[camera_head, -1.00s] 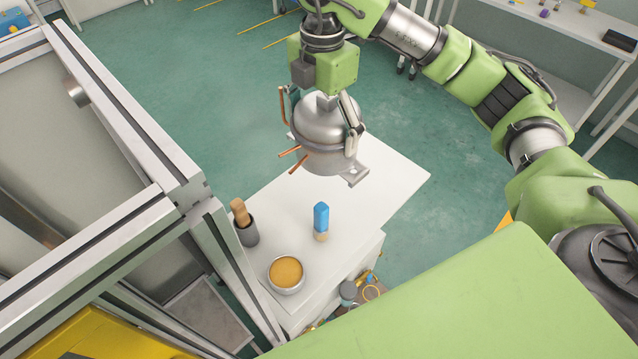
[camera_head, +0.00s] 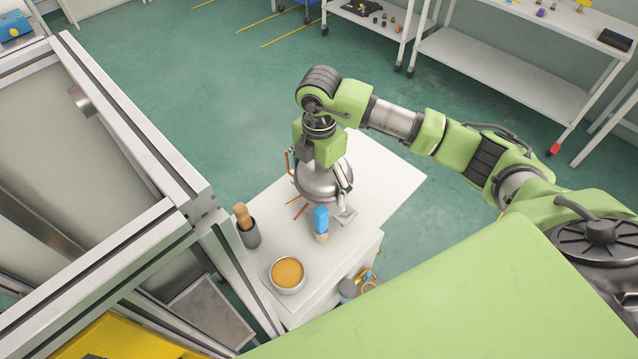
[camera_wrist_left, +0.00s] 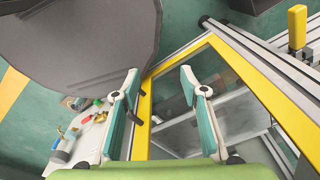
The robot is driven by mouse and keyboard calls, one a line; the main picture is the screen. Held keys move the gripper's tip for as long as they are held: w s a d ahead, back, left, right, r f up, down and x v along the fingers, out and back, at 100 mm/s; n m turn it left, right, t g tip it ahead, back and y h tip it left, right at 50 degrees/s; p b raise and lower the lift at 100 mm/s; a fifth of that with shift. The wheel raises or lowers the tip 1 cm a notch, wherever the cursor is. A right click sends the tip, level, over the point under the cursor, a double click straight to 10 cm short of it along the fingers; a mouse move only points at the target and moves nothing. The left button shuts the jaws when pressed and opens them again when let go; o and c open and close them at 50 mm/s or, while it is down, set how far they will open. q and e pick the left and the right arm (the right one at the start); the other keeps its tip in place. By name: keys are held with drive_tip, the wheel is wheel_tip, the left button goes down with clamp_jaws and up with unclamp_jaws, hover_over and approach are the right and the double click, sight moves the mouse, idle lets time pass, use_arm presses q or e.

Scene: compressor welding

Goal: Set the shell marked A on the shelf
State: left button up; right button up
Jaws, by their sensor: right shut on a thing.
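A steel compressor shell (camera_head: 323,186) with copper tubes and a foot plate is low over the white tabletop (camera_head: 392,168). Whether it touches the tabletop is hard to tell. No letter A can be read on it. My right gripper (camera_head: 318,172) is shut on the shell from above, with a finger on either side. My left gripper (camera_wrist_left: 160,82) shows only in the left wrist view, open and with nothing between its fingers. I cannot tell which surface is the named shelf.
A blue-topped bottle (camera_head: 321,222) stands close in front of the shell. A grey cup with a wooden-handled tool (camera_head: 248,233) and a bowl of tan material (camera_head: 287,274) stand nearby. A metal frame (camera_head: 190,190) rises at the left. White shelving (camera_head: 500,80) stands at the back right.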

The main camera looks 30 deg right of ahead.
wheel_tip(320, 180, down, 2)
drive_tip(key=shift+f+p, duration=0.1)
drive_tip(key=shift+p, duration=0.2)
drive_tip(key=shift+f, duration=0.2)
use_arm(q)
drive_tip(key=shift+s+r, duration=0.2)
drive_tip(key=shift+r, duration=0.25)
drive_tip(key=shift+s, duration=0.1)
use_arm(e)
drive_tip(key=o, duration=1.3)
drive_tip(key=shift+f, duration=0.1)
use_arm(q)
drive_tip(key=shift+s+f, duration=0.1)
